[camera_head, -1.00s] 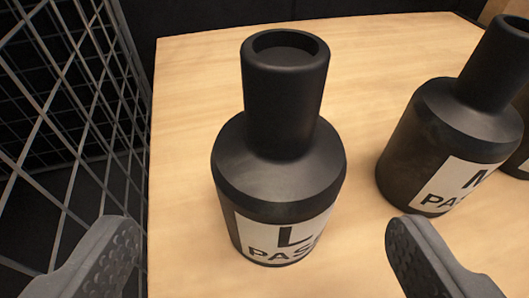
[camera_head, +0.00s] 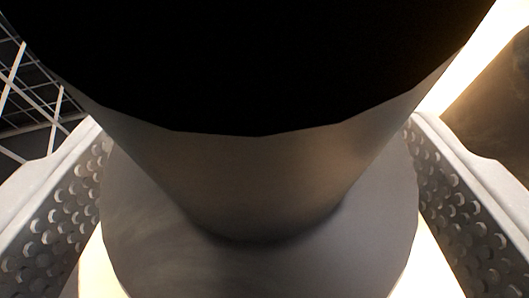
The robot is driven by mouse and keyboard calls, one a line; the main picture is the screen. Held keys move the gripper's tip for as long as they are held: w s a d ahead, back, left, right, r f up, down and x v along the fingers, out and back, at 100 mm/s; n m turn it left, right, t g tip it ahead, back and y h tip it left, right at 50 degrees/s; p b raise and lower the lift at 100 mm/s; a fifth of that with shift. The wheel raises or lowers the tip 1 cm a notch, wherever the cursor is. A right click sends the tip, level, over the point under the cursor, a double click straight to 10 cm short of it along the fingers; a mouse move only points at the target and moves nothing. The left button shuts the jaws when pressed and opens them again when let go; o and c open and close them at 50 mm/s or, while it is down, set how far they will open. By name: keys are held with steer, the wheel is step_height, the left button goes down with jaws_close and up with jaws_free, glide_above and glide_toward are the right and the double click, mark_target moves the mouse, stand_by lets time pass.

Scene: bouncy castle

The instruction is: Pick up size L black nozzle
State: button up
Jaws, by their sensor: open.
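The black nozzle (camera_head: 260,185) labelled L in the earlier frame fills the middle of the view, very close to the camera. Its neck and dark top cover the upper part, and its rounded shoulder (camera_head: 250,268) shows below. Its label is hidden now. My gripper (camera_head: 260,165) is open, with one dimpled finger on each side of the nozzle. The left finger is close to the shoulder's left side and the right finger close to its right side. I cannot tell whether either finger touches it.
Wire mesh (camera_head: 35,95) stands at the far left. A dark, blurred shape (camera_head: 492,115) is at the right edge, perhaps the neighbouring nozzle. Small bright patches of tabletop (camera_head: 428,265) show beside the nozzle.

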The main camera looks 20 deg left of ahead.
steer(key=c, duration=1.2)
steer(key=shift+o, duration=0.2)
